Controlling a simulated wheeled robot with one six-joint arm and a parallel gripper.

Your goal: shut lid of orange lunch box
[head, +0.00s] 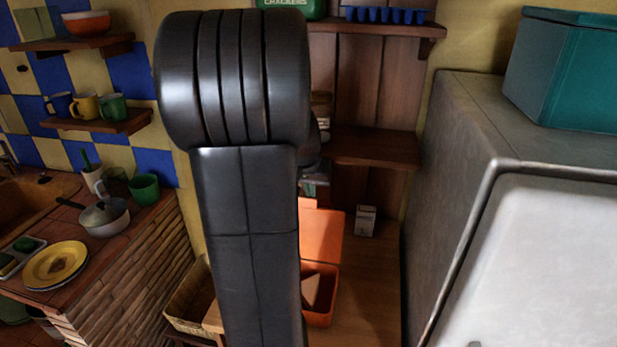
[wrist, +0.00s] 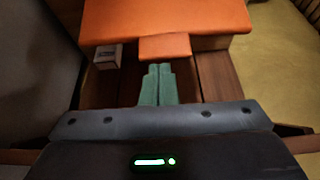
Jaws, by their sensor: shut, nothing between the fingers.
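The orange lunch box (head: 318,312) stands on a wooden surface, partly hidden behind my arm in the head view. Its lid (head: 321,237) is open and stands up from the box, with a small tab (head: 307,203) at its top edge. The lid (wrist: 165,17) and tab (wrist: 165,47) also show in the wrist view. My gripper (wrist: 158,68) has its green fingers shut and empty, pointing at the tab. In the head view the gripper (head: 313,185) is mostly hidden by my arm, just above the tab. I cannot tell whether fingertips and tab touch.
A wooden shelf (head: 372,148) is above. A grey fridge (head: 470,130) closes off the right. A basket (head: 190,300) is at lower left.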

